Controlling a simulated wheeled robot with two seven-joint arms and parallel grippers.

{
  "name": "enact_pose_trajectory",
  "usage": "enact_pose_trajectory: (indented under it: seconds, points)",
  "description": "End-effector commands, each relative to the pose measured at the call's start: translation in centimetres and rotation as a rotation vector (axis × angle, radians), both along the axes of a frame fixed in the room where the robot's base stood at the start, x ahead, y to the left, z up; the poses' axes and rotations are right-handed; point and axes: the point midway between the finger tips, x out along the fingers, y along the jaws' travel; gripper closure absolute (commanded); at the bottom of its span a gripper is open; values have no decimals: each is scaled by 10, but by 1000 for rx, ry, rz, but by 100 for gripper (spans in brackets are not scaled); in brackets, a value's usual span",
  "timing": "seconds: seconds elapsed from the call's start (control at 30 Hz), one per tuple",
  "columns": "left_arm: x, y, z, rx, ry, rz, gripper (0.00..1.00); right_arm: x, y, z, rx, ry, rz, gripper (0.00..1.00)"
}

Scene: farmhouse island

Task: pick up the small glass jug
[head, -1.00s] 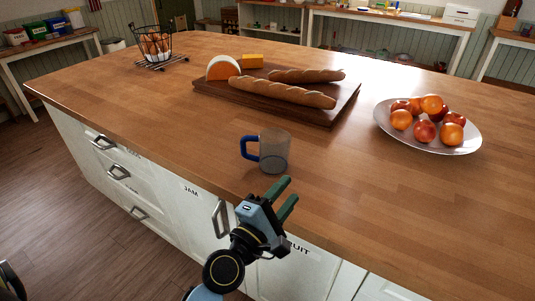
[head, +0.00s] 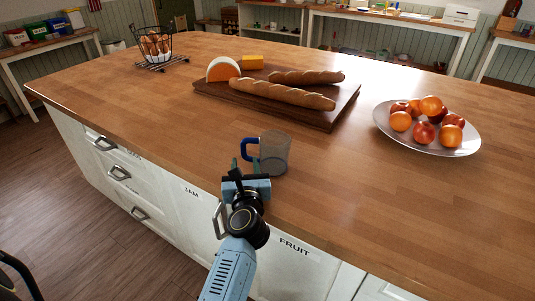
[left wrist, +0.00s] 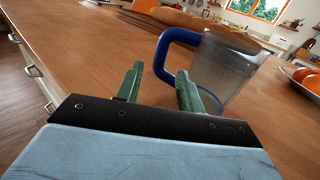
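The small glass jug (head: 274,153) stands upright on the wooden island top near its front edge. It is clear grey glass with a blue handle on its left side. In the left wrist view the jug (left wrist: 224,70) is just beyond the fingers, its blue handle (left wrist: 168,45) facing left. My left gripper (head: 244,167) is at the front edge of the top, close to the handle. Its two green fingers (left wrist: 158,86) are apart with nothing between them. The right gripper is not in view.
A dark board (head: 335,113) with baguettes, cheese and an orange-faced piece lies behind the jug. A white fruit plate (head: 465,144) is at the right. A wire egg basket (head: 152,45) stands at the back left. The top around the jug is clear.

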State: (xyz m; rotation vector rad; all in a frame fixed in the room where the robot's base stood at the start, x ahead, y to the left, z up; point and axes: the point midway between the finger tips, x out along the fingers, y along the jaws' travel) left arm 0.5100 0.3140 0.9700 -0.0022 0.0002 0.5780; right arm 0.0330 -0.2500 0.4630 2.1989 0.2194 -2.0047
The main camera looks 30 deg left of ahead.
Motion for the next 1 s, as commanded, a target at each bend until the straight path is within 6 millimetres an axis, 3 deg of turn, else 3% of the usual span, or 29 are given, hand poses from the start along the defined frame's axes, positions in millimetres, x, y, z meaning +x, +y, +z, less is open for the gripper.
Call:
enact_pose_trajectory:
  seconds: [0.5,0.77,1.0]
  points:
    - [46,32,9,3,-1,0,62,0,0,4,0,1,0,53]
    - [48,33,9,2,1,0,62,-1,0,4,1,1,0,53]
    - [48,33,9,2,1,0,92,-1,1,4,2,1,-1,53]
